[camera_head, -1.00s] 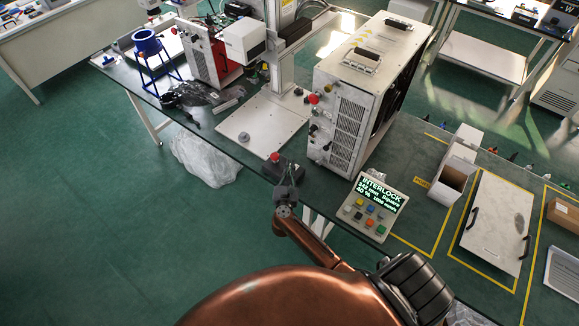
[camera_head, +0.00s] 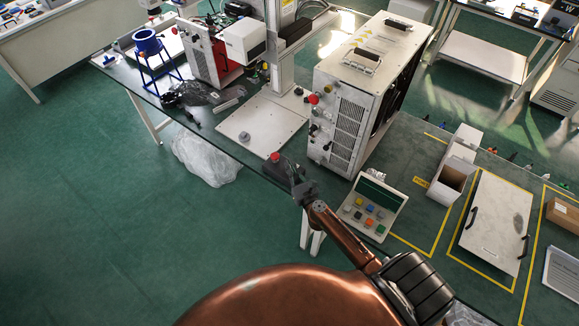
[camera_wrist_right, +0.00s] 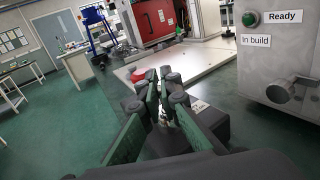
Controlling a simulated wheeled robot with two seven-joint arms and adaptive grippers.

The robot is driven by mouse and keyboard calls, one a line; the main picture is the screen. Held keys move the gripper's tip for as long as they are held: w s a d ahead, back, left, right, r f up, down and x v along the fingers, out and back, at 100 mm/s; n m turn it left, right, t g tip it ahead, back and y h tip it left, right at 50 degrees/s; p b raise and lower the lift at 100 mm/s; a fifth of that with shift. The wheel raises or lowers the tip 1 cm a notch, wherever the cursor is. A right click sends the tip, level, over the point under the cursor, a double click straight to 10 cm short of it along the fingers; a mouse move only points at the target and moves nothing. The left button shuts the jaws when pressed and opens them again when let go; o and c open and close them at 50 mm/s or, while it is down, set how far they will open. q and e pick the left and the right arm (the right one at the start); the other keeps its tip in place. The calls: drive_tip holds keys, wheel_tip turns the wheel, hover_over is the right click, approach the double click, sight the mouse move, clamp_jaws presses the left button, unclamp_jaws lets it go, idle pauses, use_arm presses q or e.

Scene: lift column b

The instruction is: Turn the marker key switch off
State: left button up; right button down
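My right gripper (camera_head: 306,189) is beside the dark control box (camera_head: 290,168) at the bench's front edge. The box has a red mushroom button (camera_head: 275,157). In the wrist view the right gripper's fingers (camera_wrist_right: 160,82) are close together, with a narrow gap and a small pale patch between them. I cannot tell whether they hold anything. The key switch itself is not discernible; the fingers may hide it. The red button shows just left of the fingertips (camera_wrist_right: 136,76). My left gripper is not in view.
A tall white cabinet (camera_head: 347,115) stands right behind the box, with a green button (camera_wrist_right: 250,18) near labels "Ready" and "In build". A white base plate (camera_head: 262,121) lies behind left. A white lidded panel (camera_head: 496,222) lies at right. Open floor is at left.

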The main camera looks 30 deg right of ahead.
drive_tip(key=n+y+b, duration=0.1)
drive_tip(key=y+b, duration=0.1)
drive_tip(key=n+y+b, duration=0.2)
drive_tip(key=y, duration=0.1)
drive_tip(key=n+y+b, duration=0.1)
drive_tip(key=y+b, duration=0.1)
drive_tip(key=shift+d+f+n+y, duration=0.1)
drive_tip(key=shift+f+n+y, duration=0.2)
drive_tip(key=shift+f+n, duration=0.1)
drive_tip(key=shift+r+n+g+y+b, duration=0.1)
drive_tip(key=shift+n+g+y+b, duration=0.4)
drive_tip(key=shift+b, duration=0.45)
drive_tip(key=shift+r+y+b, duration=0.2)
drive_tip(key=shift+y+b, duration=0.25)
drive_tip(key=shift+y, duration=0.05)
drive_tip(key=c, duration=2.2)
unclamp_jaws()
drive_tip(key=shift+r, duration=0.1)
drive_tip(key=shift+o, duration=0.2)
drive_tip(key=shift+s, duration=0.1)
drive_tip(key=v, duration=1.1)
drive_tip(key=shift+s+d, duration=0.2)
drive_tip(key=shift+s, duration=0.15)
drive_tip(key=shift+r, duration=0.1)
